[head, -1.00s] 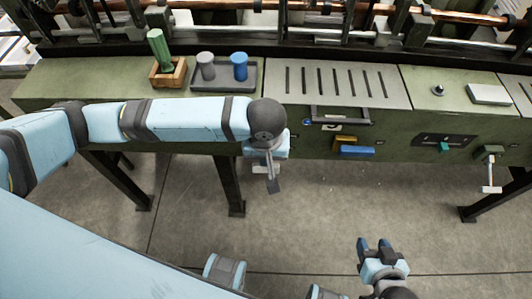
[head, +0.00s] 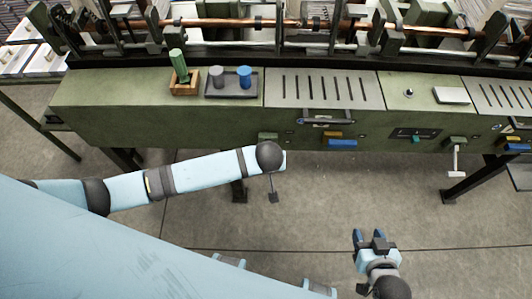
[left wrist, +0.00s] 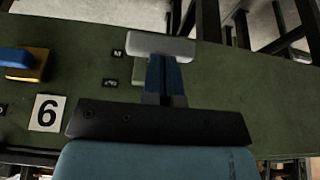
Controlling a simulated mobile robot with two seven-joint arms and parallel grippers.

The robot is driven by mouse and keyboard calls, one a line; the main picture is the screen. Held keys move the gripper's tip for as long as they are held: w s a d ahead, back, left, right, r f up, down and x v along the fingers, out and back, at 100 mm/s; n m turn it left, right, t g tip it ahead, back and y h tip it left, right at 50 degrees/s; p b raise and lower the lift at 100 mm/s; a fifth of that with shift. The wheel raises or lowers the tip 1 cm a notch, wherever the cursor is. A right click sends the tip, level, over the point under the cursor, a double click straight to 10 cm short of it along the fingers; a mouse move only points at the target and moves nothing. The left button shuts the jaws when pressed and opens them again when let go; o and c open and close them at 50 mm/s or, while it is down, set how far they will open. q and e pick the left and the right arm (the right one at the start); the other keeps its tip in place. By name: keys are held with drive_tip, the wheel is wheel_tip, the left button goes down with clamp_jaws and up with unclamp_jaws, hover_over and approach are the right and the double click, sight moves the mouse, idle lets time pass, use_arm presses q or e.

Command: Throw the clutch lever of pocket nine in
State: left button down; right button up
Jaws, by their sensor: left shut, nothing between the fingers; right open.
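The left wrist view is upside down, with the floor at the top. It shows a number plate (left wrist: 47,112) that reads 6 there, so 9 when upright. A grey crossbar handle (left wrist: 160,47) lies just past the blue fingertips of my left gripper (left wrist: 166,62), which is shut; I cannot tell whether they touch. In the head view a green bracket (head: 268,136) on the panel front shows just above my left wrist, which hides the fingers. A similar lever with a pale crossbar (head: 456,172) hangs at right. My right gripper (head: 370,237) is open over the floor.
A blue-and-yellow lever (head: 342,142) and a small green lever (head: 416,139) are on the green front panel (head: 200,130). On top stand a wooden box (head: 184,89) with a green handle and a dark tray (head: 232,93) with two cylinders. The floor (head: 350,200) before it is clear.

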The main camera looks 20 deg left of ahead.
use_arm(q)
drive_tip(key=shift+s+f, duration=0.25)
wheel_tip(320, 180, down, 7)
drive_tip(key=t+y+b, duration=0.1)
drive_tip(key=t+b, duration=0.2)
drive_tip(key=t, duration=0.1)
drive_tip(key=shift+s+d, duration=0.15)
drive_tip(key=shift+s, duration=0.1)
use_arm(e)
drive_tip(key=shift+f, duration=1.3)
use_arm(q)
drive_tip(key=shift+r, duration=0.1)
use_arm(e)
drive_tip(key=shift+r, duration=0.15)
